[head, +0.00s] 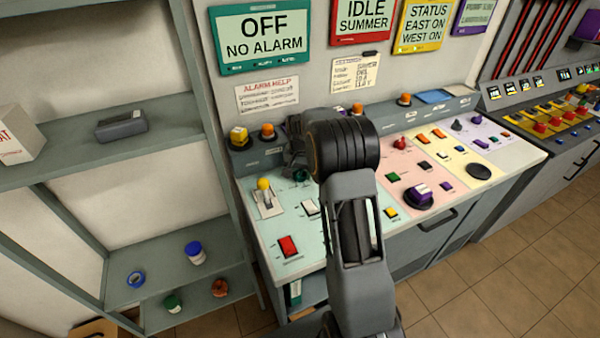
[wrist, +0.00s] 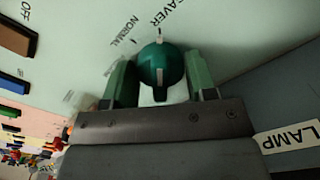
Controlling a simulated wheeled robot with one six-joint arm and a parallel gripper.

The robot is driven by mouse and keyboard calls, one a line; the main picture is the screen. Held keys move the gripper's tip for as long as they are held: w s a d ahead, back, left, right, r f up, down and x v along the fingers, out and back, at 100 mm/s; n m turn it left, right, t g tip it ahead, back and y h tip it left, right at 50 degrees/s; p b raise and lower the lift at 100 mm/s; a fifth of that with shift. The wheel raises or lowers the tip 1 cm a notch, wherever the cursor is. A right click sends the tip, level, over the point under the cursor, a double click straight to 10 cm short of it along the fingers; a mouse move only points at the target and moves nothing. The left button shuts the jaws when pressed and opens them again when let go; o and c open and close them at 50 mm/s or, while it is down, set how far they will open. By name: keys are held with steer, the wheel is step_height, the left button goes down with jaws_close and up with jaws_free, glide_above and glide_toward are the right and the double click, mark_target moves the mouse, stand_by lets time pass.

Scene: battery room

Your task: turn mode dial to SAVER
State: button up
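The mode dial (wrist: 161,62) is a round teal knob with white marks on it, on the pale green panel in the wrist view. Its white marks line up vertically, the upper one near the start of a partly visible label ending in "AVER" (wrist: 170,14). The "NORMAL" label (wrist: 121,31) lies to its left. My gripper (wrist: 159,74) has its two green fingers on either side of the dial, close to its edges; contact cannot be told. In the head view the teal dial (head: 300,175) shows partly beside my arm, which hides much of the gripper.
A raised grey rear ledge with a "LAMP" label (wrist: 292,137) is close to my gripper. Shelves (head: 170,125) stand at left.

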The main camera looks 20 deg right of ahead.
mark_target(301, 183)
steer(key=o, duration=0.4)
steer(key=shift+r, duration=0.1)
step_height(301, 183, up, 14)
steer(key=shift+f, duration=0.2)
stand_by(0.7)
steer(key=s+a+n+t, duration=0.1)
steer(key=s+a+n, duration=0.1)
steer(key=s, duration=0.6)
steer(key=s+a+f+n+t, duration=0.1)
steer(key=s+a+n, duration=0.1)
steer(key=s+a, duration=0.3)
steer(key=s+a+n+t, duration=0.1)
steer(key=s+a+n, duration=0.2)
steer(key=s, duration=0.9)
steer(key=shift+s+a+f+t, duration=0.25)
steer(key=shift+a+f+t, duration=0.15)
steer(key=shift+a, duration=0.3)
